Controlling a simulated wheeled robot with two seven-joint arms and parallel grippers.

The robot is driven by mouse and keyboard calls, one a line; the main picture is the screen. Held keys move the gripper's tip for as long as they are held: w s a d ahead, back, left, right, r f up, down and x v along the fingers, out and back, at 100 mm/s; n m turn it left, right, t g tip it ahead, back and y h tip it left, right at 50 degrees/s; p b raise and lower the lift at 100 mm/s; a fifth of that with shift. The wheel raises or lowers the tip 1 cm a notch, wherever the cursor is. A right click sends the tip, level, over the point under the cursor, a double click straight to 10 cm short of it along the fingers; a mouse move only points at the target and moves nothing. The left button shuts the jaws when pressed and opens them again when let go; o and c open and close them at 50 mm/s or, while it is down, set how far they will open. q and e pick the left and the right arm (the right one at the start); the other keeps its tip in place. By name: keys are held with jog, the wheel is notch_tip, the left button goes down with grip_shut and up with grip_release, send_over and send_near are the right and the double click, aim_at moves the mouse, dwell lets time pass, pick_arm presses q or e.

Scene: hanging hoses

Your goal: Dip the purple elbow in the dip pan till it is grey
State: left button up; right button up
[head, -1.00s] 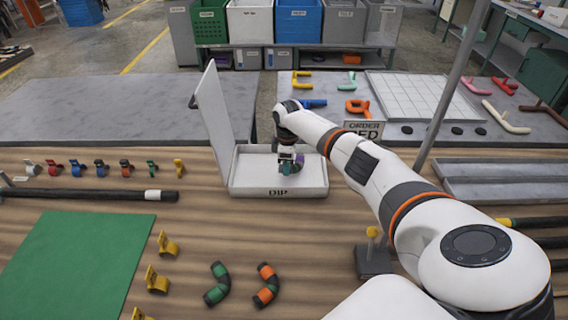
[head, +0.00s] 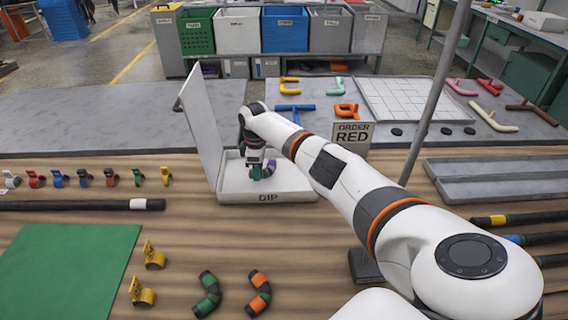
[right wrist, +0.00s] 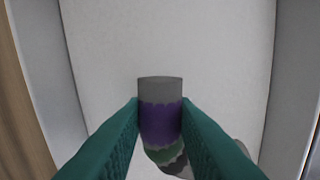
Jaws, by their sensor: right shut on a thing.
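The dip pan (head: 290,193) is a white box with "DIP" on its front and a tall white lid standing open at its left. My right gripper (head: 258,172) is low inside the pan, shut on the purple elbow (head: 272,166). In the right wrist view my right gripper's teal fingers (right wrist: 161,122) hold the elbow (right wrist: 160,122) between them. Its upper end there is grey, its middle purple, with a green band and a grey part below. I cannot tell whether the elbow touches the pan's floor. My left gripper is not in view.
A sign (head: 352,136) reading "ORDER RED" stands right of the pan, behind my arm. A green-and-black elbow (head: 207,297) and an orange-and-black elbow (head: 259,293) lie in front. A green mat (head: 70,270) lies at left.

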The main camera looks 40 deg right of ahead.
aim_at(269, 170)
jog(key=shift+w+a+f+b, duration=0.2)
jog(key=shift+w+a+b, duration=0.85)
jog(key=shift+a+b, duration=0.2)
jog(key=shift+w+a+r+b, duration=0.15)
jog(key=shift+w+a+b, duration=0.15)
jog(key=shift+a+b, duration=0.1)
jog(key=shift+r, duration=0.1)
jog(key=shift+s+d+r+p, duration=0.15)
jog(key=shift+s+d+p, duration=0.2)
jog(key=shift+p, duration=0.55)
jog(key=s+d+p, duration=0.2)
jog(key=p, duration=0.1)
jog(key=shift+s+d+p, duration=0.15)
jog(key=shift+d+p, duration=0.15)
jog(key=shift+d, duration=0.1)
jog(key=shift+s+d+p, duration=1)
jog(key=shift+d+p, duration=0.15)
jog(key=shift+d, duration=0.05)
jog(key=shift+s+d+f+p, duration=0.2)
jog(key=shift+s+d+p, duration=0.4)
jog(key=shift+s+d, duration=0.25)
jog(key=shift+w, duration=0.1)
